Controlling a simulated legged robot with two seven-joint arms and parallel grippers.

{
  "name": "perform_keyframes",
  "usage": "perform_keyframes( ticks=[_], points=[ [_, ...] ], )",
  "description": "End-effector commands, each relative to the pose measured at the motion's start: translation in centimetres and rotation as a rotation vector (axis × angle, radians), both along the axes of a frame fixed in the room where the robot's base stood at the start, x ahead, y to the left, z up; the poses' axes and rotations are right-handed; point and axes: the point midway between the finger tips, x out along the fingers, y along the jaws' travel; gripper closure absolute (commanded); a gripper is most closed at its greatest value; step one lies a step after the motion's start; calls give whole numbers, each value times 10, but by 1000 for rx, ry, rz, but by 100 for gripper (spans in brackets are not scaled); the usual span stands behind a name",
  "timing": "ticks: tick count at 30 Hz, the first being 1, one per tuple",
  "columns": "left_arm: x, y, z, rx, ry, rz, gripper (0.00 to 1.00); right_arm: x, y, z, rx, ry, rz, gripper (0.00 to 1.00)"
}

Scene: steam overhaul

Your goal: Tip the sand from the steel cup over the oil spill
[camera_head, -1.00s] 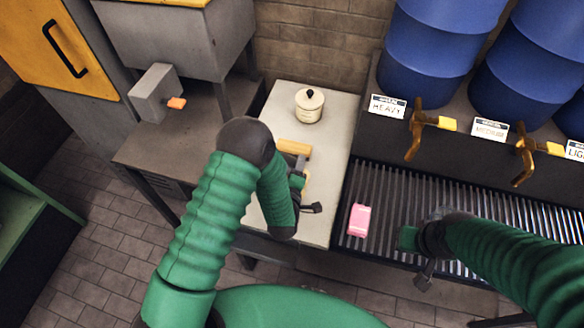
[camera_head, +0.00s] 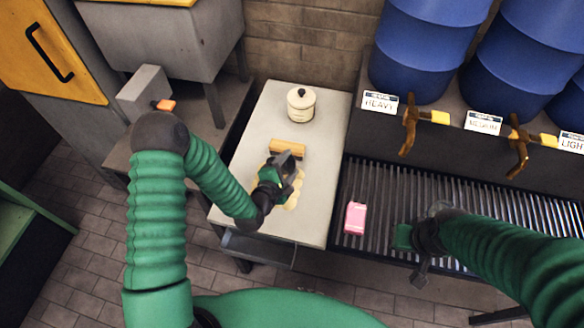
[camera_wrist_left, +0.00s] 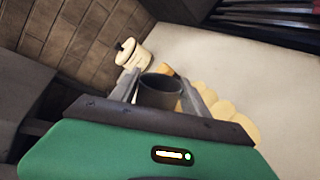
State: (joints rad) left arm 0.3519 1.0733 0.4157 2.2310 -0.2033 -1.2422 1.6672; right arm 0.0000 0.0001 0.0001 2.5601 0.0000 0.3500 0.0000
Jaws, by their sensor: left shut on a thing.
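My left gripper (camera_head: 286,172) is over the pale bench top and shut on a grey steel cup. The cup (camera_wrist_left: 160,92) shows between the fingers in the left wrist view, with its round mouth visible; its contents cannot be made out. In the head view the gripper mostly hides it. A pale yellow patch with a scalloped edge (camera_head: 292,200) lies on the bench under and beside the gripper, and also shows in the left wrist view (camera_wrist_left: 230,118). I cannot tell whether it is oil or sand. My right gripper (camera_head: 421,272) is over the grating; its finger gap is unclear.
A wooden block or handle (camera_head: 288,147) lies just behind the gripper. A cream lidded pot (camera_head: 301,103) stands at the back of the bench (camera_head: 318,150). A pink object (camera_head: 355,218) lies on the slatted grating (camera_head: 385,190). Blue drums with brass taps (camera_head: 409,125) stand behind it.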

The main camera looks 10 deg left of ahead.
Motion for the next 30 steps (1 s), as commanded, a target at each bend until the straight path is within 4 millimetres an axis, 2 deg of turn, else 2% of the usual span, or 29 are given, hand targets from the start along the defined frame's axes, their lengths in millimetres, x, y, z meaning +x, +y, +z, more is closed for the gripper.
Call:
perform_keyframes(
  ticks=[15,24,30],
  points=[
    [1,10,27,-568,17,5,100,0,0,-5,0,0,0,100],
    [1,14,41,-896,27,6,100,0,0,-16,0,0,0,100],
    [1,14,49,-1055,34,2,100,0,0,-24,0,0,0,100]
  ],
)
